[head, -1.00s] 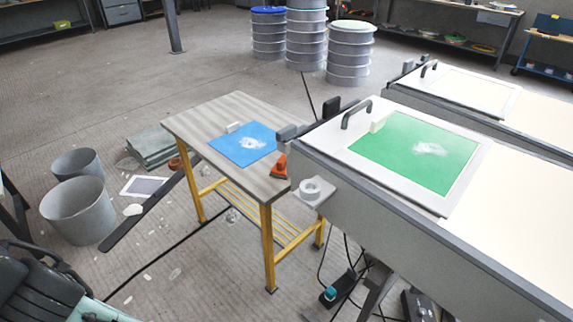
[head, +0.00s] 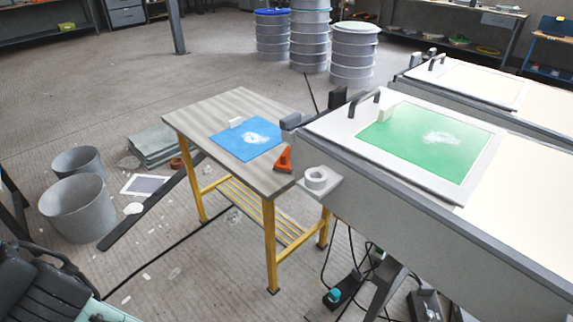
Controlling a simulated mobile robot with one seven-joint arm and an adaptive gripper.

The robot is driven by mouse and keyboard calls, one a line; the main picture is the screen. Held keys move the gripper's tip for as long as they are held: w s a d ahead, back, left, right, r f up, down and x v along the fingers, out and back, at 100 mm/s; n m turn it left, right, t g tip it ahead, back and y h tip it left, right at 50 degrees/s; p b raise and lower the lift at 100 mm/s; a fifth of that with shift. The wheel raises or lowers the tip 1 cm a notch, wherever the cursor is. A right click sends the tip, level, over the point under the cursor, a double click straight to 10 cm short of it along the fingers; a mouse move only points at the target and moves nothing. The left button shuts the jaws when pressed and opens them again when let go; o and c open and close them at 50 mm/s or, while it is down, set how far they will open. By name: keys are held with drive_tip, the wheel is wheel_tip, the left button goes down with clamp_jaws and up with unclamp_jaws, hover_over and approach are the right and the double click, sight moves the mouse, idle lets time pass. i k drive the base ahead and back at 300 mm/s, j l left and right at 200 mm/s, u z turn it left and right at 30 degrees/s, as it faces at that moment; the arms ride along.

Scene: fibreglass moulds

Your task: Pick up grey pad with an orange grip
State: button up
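A small orange piece (head: 284,160) stands at the right edge of the wooden table top, near the mould bench. It looks like the orange grip; the grey pad under it is too small to make out. To its left on the same table (head: 190,118) lies a blue sheet (head: 232,142) with a white patch on it. My gripper is not in the head view.
A white mould bench (head: 400,222) with a green panel (head: 400,145) and a dark handle (head: 364,101) stands close on the right. Buckets (head: 75,212) and cables lie on the floor. Drums stand behind.

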sight(283, 166)
drive_tip(key=i+j+z, duration=0.1)
drive_tip(key=j, duration=0.25)
drive_tip(key=i+j+z, duration=0.15)
drive_tip(key=i+j, duration=0.15)
drive_tip(key=i+j+z, duration=0.1)
drive_tip(key=j, duration=0.35)
drive_tip(key=i+j+z, duration=0.1)
drive_tip(key=j, duration=0.3)
drive_tip(key=i+j+z, duration=0.15)
drive_tip(key=j, duration=0.3)
drive_tip(key=i+j+z, duration=0.1)
drive_tip(key=j, duration=0.3)
drive_tip(key=i+j+z, duration=0.1)
drive_tip(key=j, duration=0.35)
drive_tip(key=i+j+z, duration=0.15)
drive_tip(key=j, duration=0.3)
drive_tip(key=i+l, duration=0.35)
drive_tip(key=i, duration=0.05)
